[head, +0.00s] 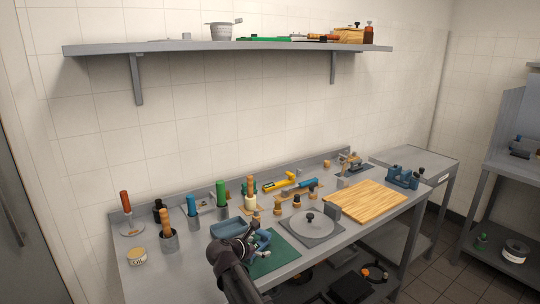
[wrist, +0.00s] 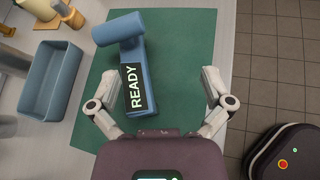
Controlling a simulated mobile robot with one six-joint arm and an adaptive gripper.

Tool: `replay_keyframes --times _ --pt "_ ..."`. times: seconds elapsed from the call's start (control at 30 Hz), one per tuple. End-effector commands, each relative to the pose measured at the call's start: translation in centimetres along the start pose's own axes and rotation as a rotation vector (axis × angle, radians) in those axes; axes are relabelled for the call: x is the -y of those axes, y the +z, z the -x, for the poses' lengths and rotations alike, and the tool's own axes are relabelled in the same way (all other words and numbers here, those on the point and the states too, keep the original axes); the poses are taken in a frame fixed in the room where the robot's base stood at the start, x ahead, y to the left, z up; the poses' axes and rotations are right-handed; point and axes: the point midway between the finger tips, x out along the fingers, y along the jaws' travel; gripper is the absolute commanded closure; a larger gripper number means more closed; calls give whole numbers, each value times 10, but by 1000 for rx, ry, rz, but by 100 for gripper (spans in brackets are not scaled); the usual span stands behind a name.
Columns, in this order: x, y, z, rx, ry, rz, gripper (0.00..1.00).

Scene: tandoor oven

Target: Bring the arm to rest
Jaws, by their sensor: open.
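My gripper (wrist: 158,88) is open, with its two fingers spread wide and nothing held between them. In the head view my gripper (head: 246,243) is over the left part of the green mat (head: 280,258), near the front of the counter. A blue T-shaped piece (wrist: 133,58) with a READY label lies on the green mat (wrist: 190,35) in the wrist view, seen between and beyond the fingers. In the head view the blue piece (head: 264,238) is partly hidden by my gripper.
A blue-grey tray (wrist: 50,78) is left of the mat. Several upright tool holders stand along the counter's left side. A round lid on a plate (head: 311,224) and a wooden board (head: 366,201) are to the right. A shelf (head: 230,46) hangs above.

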Motion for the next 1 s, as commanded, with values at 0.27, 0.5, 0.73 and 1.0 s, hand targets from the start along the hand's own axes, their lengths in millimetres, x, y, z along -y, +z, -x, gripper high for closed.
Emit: replay_keyframes --times 0.27,0.5,0.73,1.0 --pt "92 3 -34 -171 -210 -492 0" --pt "165 -3 -46 -280 -449 -952 0" --pt "227 -10 -42 -333 -721 -1376 0" --pt "281 -17 -23 -336 -1070 -1808 0"
